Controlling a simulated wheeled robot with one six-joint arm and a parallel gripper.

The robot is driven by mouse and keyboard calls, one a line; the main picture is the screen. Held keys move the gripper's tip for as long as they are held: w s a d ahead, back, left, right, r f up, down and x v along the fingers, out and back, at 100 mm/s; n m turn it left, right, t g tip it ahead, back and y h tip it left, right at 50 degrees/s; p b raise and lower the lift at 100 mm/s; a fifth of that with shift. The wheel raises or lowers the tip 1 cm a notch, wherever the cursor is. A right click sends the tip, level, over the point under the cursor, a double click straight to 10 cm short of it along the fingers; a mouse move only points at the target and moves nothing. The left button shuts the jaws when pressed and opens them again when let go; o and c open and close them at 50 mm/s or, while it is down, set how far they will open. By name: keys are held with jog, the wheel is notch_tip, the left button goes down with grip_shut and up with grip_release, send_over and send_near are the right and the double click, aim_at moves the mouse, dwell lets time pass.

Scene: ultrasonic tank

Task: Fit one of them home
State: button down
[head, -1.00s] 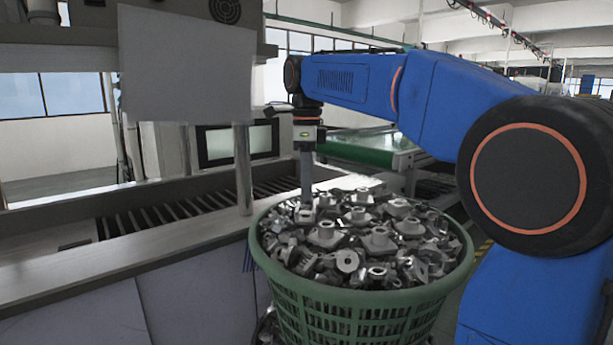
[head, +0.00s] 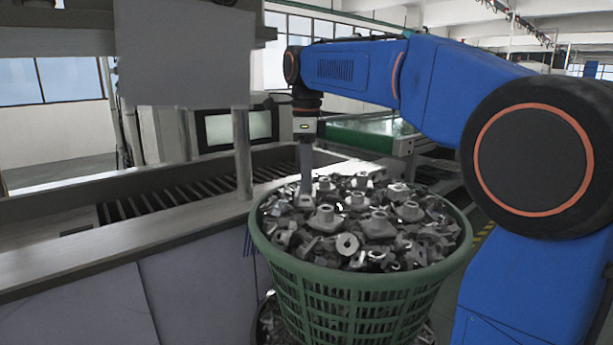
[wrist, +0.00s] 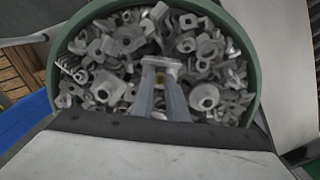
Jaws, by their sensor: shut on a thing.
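Many grey metal parts, flanged and with round collars, lie heaped in a green basket (head: 370,292). My gripper (head: 306,188) points down at the heap's left rear side. In the wrist view, my gripper (wrist: 160,80) has its two fingers close together, shut on one grey metal part (wrist: 162,64). In the head view that part is small and hard to tell from the heap around it. I cannot tell whether it still touches other parts. No place where a part fits can be made out clearly.
A grey tank-like bench (head: 80,260) with a long slatted trough (head: 165,212) stands left of the basket. A grey panel (head: 185,55) on a post rises over it. A monitor (head: 238,128) and a green conveyor (head: 358,137) are behind. More parts lie below the basket.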

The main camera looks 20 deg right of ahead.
jog(key=shift+f, duration=0.6)
dwell(0.5)
jog(key=c, duration=1.7)
grip_release()
jog(key=shift+o, duration=0.2)
notch_tip(320, 180, up, 18)
jog(key=shift+f, duration=0.25)
